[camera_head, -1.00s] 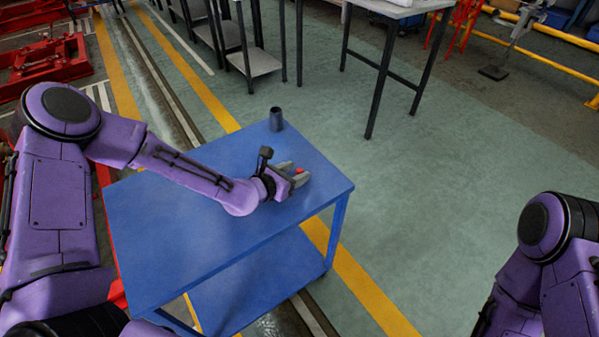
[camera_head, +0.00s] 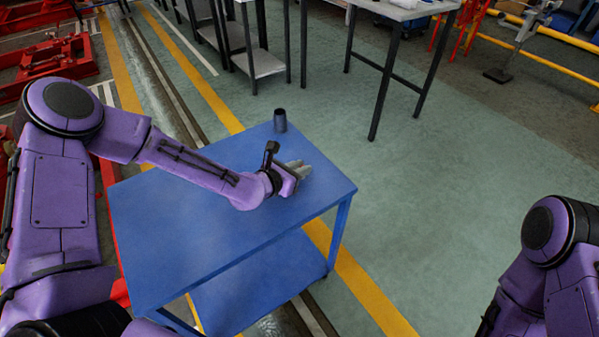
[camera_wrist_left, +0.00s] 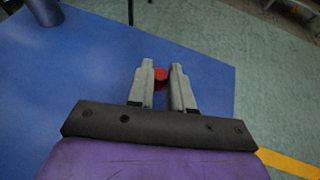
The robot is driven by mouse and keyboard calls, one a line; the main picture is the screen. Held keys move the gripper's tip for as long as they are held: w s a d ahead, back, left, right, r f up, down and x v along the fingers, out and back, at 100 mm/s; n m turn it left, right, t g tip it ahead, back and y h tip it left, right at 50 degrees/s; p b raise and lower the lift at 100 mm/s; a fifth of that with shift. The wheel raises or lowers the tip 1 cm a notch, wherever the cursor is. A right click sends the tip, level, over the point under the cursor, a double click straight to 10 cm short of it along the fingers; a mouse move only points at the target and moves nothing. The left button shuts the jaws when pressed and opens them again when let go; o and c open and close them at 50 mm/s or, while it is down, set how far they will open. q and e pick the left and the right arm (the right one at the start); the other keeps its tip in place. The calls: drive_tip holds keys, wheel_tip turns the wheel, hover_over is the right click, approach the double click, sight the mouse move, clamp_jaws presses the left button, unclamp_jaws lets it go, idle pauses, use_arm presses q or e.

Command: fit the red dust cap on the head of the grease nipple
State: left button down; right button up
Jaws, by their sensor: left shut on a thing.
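The red dust cap (camera_wrist_left: 160,75) shows in the left wrist view between the fingertips of my left gripper (camera_wrist_left: 161,80). The gripper is shut on the cap. In the head view my left gripper (camera_head: 298,172) is over the far right part of the blue table, and its fingers hide the cap there. How high the cap is above the table top, I cannot tell. I cannot make out the grease nipple in either view. My right arm is at the right edge of the head view, with its gripper out of the picture.
A dark grey cylinder (camera_head: 280,121) stands at the table's far corner; it also shows in the left wrist view (camera_wrist_left: 44,12). The rest of the blue table top (camera_head: 180,235) looks clear. Another table (camera_head: 400,10) stands farther back.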

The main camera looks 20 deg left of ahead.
use_arm(q)
drive_tip(key=s+a+r+p, duration=0.1)
drive_tip(key=s+r+p, duration=1)
drive_tip(key=s, duration=0.3)
drive_tip(key=shift+a, duration=0.4)
drive_tip(key=shift+r, duration=0.1)
